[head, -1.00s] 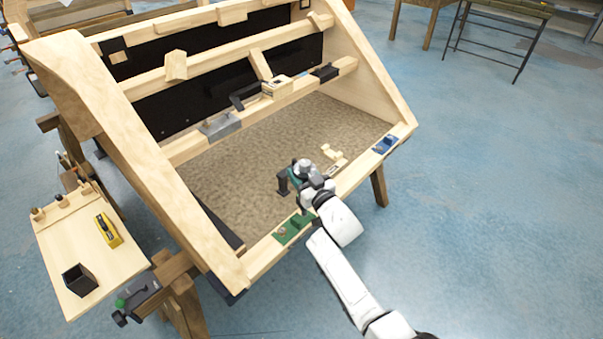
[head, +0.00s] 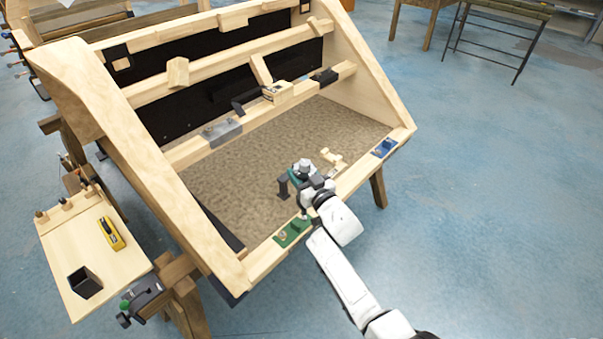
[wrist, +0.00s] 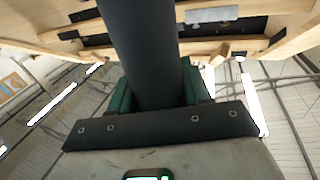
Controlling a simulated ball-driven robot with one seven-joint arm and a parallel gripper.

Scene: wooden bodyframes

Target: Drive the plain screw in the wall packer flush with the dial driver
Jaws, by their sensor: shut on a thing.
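My gripper (head: 293,178) is shut on a dark, thick-handled tool, which looks like the dial driver (head: 283,188). It is held over the carpeted floor of the frame, just inside the front rail. In the wrist view the dark shaft of the dial driver (wrist: 140,50) stands between the green fingers (wrist: 122,98) and hides much of what lies beyond. I cannot tell for sure which piece is the wall packer; a pale wooden block (head: 278,92) sits on the middle rail. The plain screw is too small to make out. The driver appears apart from that block.
A green plate (head: 292,231) and a blue plate (head: 384,147) lie on the front rail. A grey block (head: 221,132) and a black block (head: 325,76) sit on the middle rail. A side shelf (head: 92,250) holds a yellow tool (head: 111,233) and a black cup (head: 84,282).

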